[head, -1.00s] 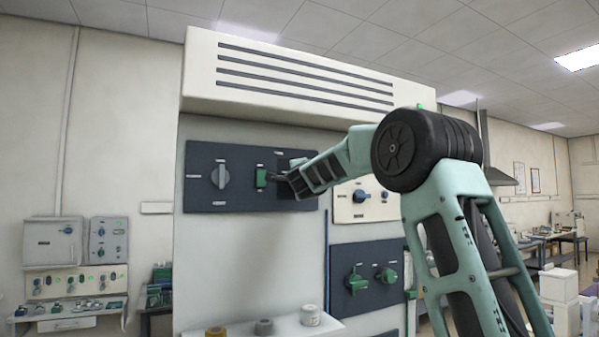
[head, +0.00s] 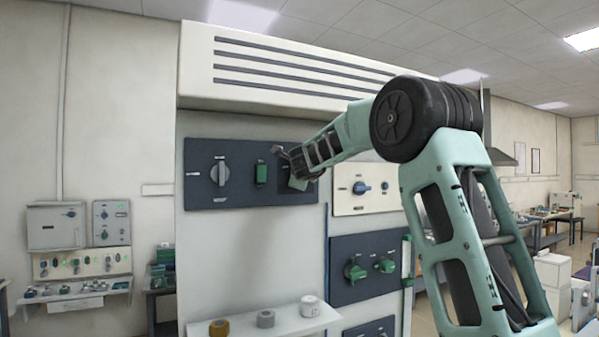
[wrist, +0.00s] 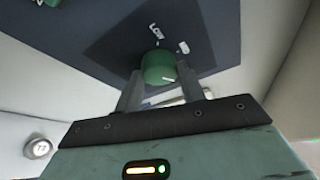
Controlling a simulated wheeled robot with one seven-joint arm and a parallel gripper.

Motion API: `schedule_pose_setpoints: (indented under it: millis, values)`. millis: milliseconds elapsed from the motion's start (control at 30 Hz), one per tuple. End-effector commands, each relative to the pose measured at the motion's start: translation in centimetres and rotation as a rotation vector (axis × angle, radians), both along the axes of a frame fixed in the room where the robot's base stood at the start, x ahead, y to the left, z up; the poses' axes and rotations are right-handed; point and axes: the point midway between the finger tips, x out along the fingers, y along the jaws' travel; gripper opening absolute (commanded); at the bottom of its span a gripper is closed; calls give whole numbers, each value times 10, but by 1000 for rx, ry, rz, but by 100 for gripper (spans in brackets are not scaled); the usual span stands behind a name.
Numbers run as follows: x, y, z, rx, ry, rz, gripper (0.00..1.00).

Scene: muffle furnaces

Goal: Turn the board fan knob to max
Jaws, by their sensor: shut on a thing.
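A round green knob (wrist: 158,67) with a white pointer line sits on a dark square plate of the panel in the wrist view. The fingers of my gripper (wrist: 163,88) are closed on its two sides. In the head view my gripper (head: 284,156) is at the right part of the upper dark panel (head: 240,200). My gripper and arm largely hide the knob there.
On the same panel are a grey rotary knob (head: 219,173) and a green switch (head: 261,173). A white plate with a blue knob (head: 360,188) lies right, close to my arm. A lower dark panel carries green knobs (head: 355,271). A shelf (head: 285,327) holds small round items.

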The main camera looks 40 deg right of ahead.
Motion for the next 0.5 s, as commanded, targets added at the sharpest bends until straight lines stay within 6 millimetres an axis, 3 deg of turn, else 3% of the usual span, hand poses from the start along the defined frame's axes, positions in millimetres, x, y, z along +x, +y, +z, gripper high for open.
schedule_pose_setpoints:
  millis: [333, 367, 400, 500]
  values:
    - [0, -1, -1, 5, -1, -2, 16]
    - [0, -1, -1, 5, -1, -2, 48]
    - [0, -1, -1, 5, -1, -2, 59]
    - [0, -1, -1, 4, -1, -1, 61]
